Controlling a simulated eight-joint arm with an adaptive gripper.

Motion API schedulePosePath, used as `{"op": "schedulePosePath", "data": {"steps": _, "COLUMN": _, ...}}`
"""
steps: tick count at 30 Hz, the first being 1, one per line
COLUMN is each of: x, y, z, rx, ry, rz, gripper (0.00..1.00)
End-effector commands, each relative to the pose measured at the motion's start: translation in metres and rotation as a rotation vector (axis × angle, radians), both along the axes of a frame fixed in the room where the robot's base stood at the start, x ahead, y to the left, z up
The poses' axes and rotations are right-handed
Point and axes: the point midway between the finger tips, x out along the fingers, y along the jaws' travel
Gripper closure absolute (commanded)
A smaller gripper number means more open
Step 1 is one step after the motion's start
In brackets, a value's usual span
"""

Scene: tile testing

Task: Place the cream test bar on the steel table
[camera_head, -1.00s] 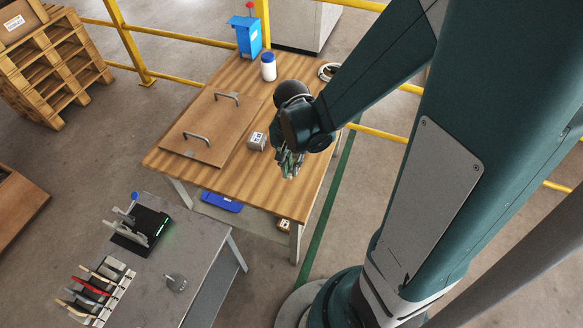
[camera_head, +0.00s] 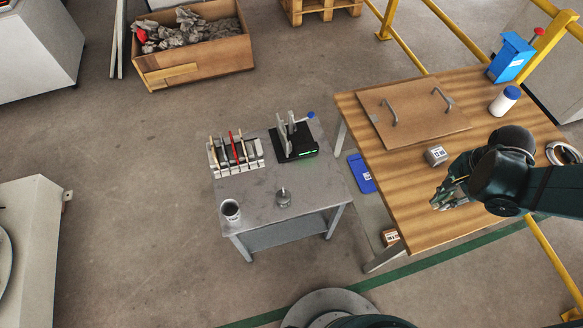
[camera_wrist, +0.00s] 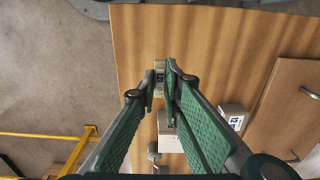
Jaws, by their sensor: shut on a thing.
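The steel table (camera_head: 258,200) is the low grey table in the middle of the head view. My gripper (camera_head: 447,197) is over the wooden bench, to the right of the steel table and apart from it. In the wrist view my gripper (camera_wrist: 161,78) is shut on a small pale beige piece (camera_wrist: 160,66) at its fingertips. It looks like the end of the cream test bar, but the fingers hide most of it. A whitish block (camera_wrist: 171,144) shows between the fingers lower down; I cannot tell what it is.
On the steel table stand a rack (camera_head: 236,170) of several upright pieces, a black device (camera_head: 294,152) with a green light, a metal knob (camera_head: 283,198) and a cup (camera_head: 231,210). Its front right top is clear. The wooden bench (camera_head: 400,225) holds a handled panel (camera_head: 415,112) and a labelled block (camera_head: 436,155).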

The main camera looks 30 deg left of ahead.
Motion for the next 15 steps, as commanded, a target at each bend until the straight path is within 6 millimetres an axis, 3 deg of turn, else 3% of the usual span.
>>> {"op": "schedulePosePath", "data": {"steps": 8, "x": 0.019, "y": 0.035, "z": -0.006, "rx": 0.000, "ry": 0.000, "rz": 0.042, "gripper": 0.99}}
{"op": "schedulePosePath", "data": {"steps": 15, "x": 0.036, "y": 0.078, "z": -0.014, "rx": 0.000, "ry": 0.000, "rz": 0.090, "gripper": 0.99}}
